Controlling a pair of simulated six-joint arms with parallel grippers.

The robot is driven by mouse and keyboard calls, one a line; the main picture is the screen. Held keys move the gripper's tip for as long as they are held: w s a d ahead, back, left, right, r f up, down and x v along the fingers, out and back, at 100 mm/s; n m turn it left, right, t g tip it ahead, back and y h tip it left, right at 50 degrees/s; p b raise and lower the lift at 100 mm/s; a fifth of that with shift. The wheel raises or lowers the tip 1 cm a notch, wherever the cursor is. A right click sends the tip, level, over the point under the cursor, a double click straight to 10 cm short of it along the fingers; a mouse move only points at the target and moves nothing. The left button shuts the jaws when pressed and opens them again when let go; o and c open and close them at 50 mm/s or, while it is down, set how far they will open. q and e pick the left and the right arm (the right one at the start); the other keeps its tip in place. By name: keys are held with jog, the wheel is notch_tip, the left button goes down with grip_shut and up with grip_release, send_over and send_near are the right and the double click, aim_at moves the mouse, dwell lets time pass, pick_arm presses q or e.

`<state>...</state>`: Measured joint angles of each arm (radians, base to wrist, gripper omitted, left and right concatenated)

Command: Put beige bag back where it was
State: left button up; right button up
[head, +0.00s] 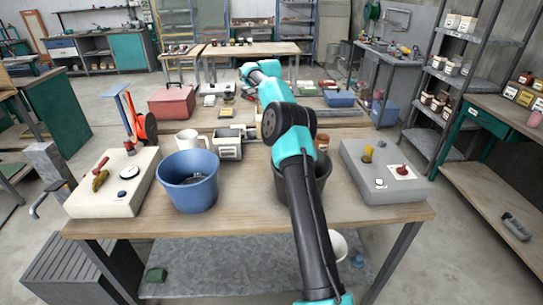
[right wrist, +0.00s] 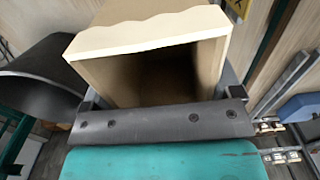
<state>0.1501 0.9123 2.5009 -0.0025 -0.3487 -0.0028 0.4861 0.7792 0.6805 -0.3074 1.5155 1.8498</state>
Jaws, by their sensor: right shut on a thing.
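The beige bag (right wrist: 140,42) fills the upper middle of the right wrist view. Its wavy-edged mouth is open towards the camera, and its inside is dark. My right gripper (right wrist: 158,97) is shut on the bag, with a finger at either side and the dark palm bar below it. In the head view my right arm reaches forward across the table, and I cannot make out the bag or the gripper's fingers there. My left gripper is not in view.
On the wooden table (head: 240,226) stand a blue bucket (head: 188,182), a black bucket (head: 322,184) partly behind my arm, a white mug (head: 187,139), a cream box (head: 112,192) and a grey box (head: 372,184). A blue bin (head: 340,99) and red box (head: 171,103) lie farther back.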

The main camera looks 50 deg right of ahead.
jog(key=shift+f, duration=3.1)
jog(key=shift+f, duration=1.85)
jog(key=shift+f, duration=0.15)
jog(key=o, duration=1.1)
jog(key=shift+o, duration=0.2)
notch_tip(320, 180, up, 12)
